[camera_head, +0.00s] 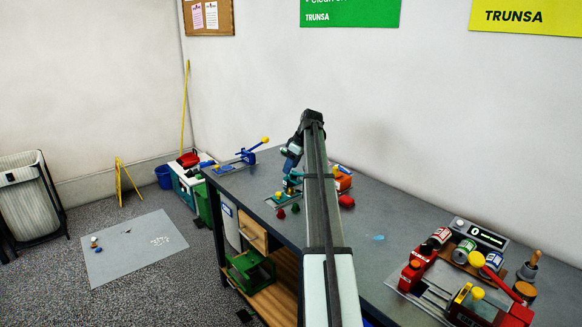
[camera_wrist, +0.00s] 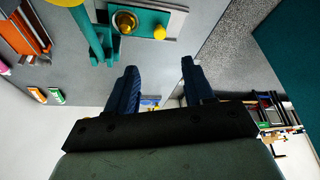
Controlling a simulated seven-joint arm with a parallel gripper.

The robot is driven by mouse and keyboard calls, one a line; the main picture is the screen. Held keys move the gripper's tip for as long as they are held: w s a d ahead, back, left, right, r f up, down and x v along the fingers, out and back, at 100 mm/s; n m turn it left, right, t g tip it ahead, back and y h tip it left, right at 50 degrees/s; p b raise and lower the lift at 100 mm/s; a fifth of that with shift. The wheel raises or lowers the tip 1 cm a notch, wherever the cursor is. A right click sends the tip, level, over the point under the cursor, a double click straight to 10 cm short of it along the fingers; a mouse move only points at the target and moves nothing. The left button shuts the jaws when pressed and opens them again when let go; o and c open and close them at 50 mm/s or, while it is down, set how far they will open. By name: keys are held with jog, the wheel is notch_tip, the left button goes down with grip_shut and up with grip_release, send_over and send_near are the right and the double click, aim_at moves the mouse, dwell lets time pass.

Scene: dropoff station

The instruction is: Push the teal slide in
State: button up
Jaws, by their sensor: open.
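The teal slide fixture (camera_wrist: 107,45) shows at the top of the wrist view, on a pale plate on the grey bench. It has a teal bar, a brass round part (camera_wrist: 124,22) and a yellow ball knob (camera_wrist: 159,32). In the head view its teal part (camera_head: 291,186) is small and partly hidden by my arm. My gripper (camera_wrist: 158,88) is open with nothing between its dark blue fingers. The fingers are apart from the fixture in the wrist view. In the head view my gripper (camera_head: 290,160) hangs just above the fixture; I cannot tell the exact gap.
A red and yellow fixture (camera_head: 468,303), cans (camera_head: 467,251) and a display box (camera_head: 478,234) crowd the bench's right end. A blue lever device (camera_head: 245,157) stands at the far end. An orange object (camera_head: 342,180) and red pieces (camera_head: 346,201) lie close by my arm.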

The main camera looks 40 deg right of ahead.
jog(key=w+a, duration=0.2)
jog(key=a, duration=0.3)
jog(key=m+h, duration=0.4)
jog(key=m, duration=0.5)
send_near(279, 193)
jog(key=x, duration=0.8)
jog(key=shift+a, duration=0.1)
grip_shut()
dwell(0.5)
